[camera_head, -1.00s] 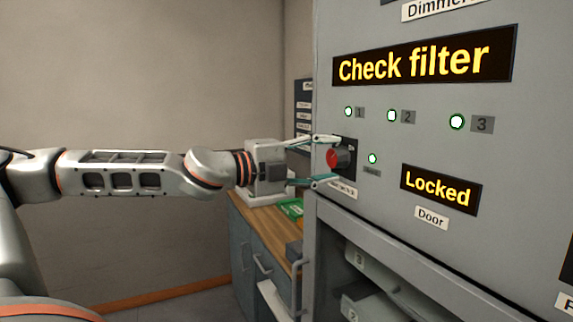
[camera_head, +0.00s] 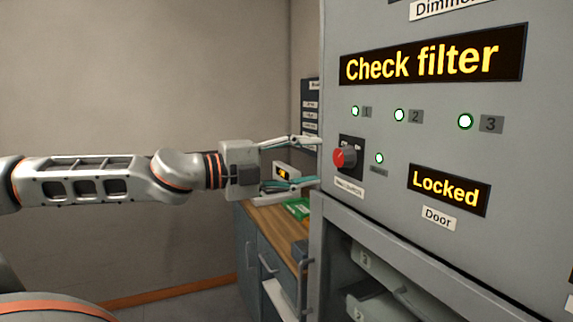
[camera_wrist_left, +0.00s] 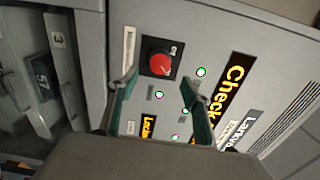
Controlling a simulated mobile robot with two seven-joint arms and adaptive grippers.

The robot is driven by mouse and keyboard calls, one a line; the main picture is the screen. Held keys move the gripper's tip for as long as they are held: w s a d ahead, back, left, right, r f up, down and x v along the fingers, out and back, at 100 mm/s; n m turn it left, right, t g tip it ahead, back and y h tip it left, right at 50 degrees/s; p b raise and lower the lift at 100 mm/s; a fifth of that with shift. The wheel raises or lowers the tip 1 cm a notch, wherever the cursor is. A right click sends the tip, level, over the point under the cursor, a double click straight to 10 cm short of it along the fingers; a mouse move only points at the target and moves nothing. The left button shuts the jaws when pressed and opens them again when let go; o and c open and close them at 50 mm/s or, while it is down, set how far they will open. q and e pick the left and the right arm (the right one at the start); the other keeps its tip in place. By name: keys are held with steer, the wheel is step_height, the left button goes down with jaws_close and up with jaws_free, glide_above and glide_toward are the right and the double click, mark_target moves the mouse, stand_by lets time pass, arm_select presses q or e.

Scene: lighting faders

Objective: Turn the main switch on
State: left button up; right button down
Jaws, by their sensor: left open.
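The main switch is a red rotary knob (camera_head: 344,158) on a dark plate at the left of the grey cabinet front (camera_head: 420,130). In the left wrist view the knob (camera_wrist_left: 160,64) sits beyond the fingertips, with an "ON" mark beside it. A green lamp (camera_head: 379,158) next to the knob is lit. My left gripper (camera_head: 307,161) is open and empty, just left of the knob and apart from it. In the left wrist view its fingers (camera_wrist_left: 155,90) stand spread either side. My right gripper is not in view.
Displays read "Check filter" (camera_head: 432,60) and "Locked" (camera_head: 449,189). A wooden-topped counter (camera_head: 275,222) with a green item (camera_head: 297,208) stands below the gripper. An open bay (camera_head: 400,285) lies under the panel.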

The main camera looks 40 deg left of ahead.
arm_select(q)
steer(key=shift+v, duration=2.15)
